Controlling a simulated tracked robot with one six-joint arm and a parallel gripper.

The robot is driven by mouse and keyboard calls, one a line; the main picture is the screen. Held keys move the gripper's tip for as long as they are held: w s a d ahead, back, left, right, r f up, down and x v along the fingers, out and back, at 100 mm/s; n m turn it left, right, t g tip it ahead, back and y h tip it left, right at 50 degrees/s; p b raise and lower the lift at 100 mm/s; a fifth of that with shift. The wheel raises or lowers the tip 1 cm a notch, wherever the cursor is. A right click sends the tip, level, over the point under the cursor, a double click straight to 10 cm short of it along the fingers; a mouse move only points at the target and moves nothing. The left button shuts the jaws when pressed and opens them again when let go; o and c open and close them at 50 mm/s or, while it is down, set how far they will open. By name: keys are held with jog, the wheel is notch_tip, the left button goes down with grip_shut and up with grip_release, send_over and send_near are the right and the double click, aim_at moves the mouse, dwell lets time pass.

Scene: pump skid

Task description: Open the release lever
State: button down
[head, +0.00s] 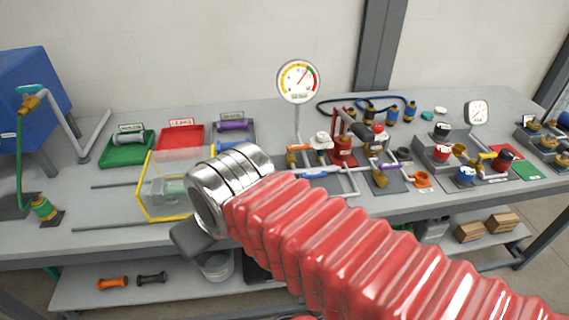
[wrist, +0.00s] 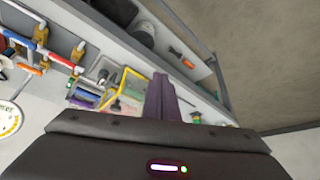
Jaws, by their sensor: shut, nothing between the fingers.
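I cannot tell which part is the release lever. Several coloured handles sit on the pipework at the middle of the bench: a blue handle (head: 312,175), an orange handle (head: 303,147) and a purple handle (head: 391,166). A yellow handle (head: 488,155) is on the unit further right. My gripper shows in the wrist view (wrist: 161,88) with its dark fingers together and empty. In the head view only a dark part of it shows below the silver wrist, and my red arm covers the bench's front middle. The fingers appear clear of the pipework.
A yellow-framed clear guard (head: 142,190) stands left of my wrist. A dial gauge (head: 299,82) rises behind the pipework. Green (head: 108,155) and red (head: 180,138) trays lie at the back left. A lower shelf (head: 135,294) holds dumbbell-shaped parts and boxes.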

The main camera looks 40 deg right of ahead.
dwell(0.4)
jog(key=w+d+r+m+g+h, duration=0.15)
jog(key=w+d+m, duration=0.25)
jog(key=w+d, duration=0.8)
jog(key=w+d+f+m, duration=0.1)
jog(key=d+f, duration=0.1)
jog(key=d, duration=0.8)
jog(key=w+d+f+m, duration=0.2)
jog(key=d, duration=0.8)
jog(key=shift+w+f+g+h, duration=0.15)
jog(key=shift+w+g+h, duration=0.2)
jog(key=shift+g, duration=0.1)
jog(key=shift+f, duration=0.1)
notch_tip(320, 180, down, 9)
jog(key=shift+s+a, duration=0.3)
jog(key=shift+s, duration=0.05)
